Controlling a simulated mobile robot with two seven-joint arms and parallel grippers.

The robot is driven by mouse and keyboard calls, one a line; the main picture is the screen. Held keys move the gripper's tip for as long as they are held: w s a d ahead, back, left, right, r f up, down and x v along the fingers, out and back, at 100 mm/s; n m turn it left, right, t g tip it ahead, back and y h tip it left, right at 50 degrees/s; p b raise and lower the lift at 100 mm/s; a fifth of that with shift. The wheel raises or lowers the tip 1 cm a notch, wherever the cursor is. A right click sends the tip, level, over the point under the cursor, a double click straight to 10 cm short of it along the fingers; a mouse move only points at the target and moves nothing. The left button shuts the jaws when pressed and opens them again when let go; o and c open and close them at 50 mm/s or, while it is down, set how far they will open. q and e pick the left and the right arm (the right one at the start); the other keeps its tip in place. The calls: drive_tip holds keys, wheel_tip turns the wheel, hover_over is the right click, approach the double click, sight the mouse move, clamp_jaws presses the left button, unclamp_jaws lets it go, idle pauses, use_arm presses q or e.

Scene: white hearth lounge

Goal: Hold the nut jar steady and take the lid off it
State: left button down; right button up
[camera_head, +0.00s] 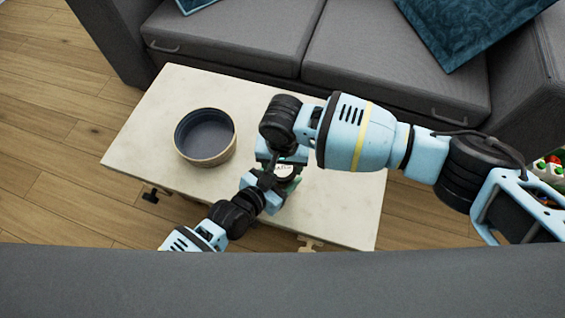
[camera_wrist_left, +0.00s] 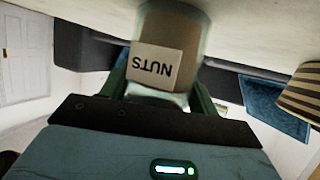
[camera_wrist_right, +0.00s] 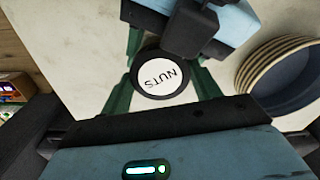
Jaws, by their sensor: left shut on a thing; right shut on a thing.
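The nut jar (camera_wrist_left: 166,40) is a clear jar with brown contents and a paper NUTS label; it stands on the pale table, upside down in the left wrist view. My left gripper (camera_wrist_left: 160,82) is shut around its side; in the head view it (camera_head: 270,188) comes from the lower left. The lid (camera_wrist_right: 160,74) is round, with a dark rim and a white NUTS face. My right gripper (camera_wrist_right: 160,68) is shut on the lid from above, one green finger on each side. In the head view my right arm partly covers jar and lid. I cannot tell whether the lid touches the jar.
A round bowl with a striped wall and dark inside (camera_head: 233,148) stands on the table (camera_head: 150,105), left of the jar. A grey sofa (camera_head: 240,35) with teal cushions is behind. Another grey backrest (camera_head: 280,285) crosses the front. The table's left end is clear.

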drive_tip(key=shift+d+n, duration=0.1)
drive_tip(key=shift+n, duration=0.4)
drive_tip(key=o, duration=1.1)
drive_tip(key=shift+r, duration=2.25)
drive_tip(key=shift+c, duration=0.4)
drive_tip(key=shift+r, duration=0.1)
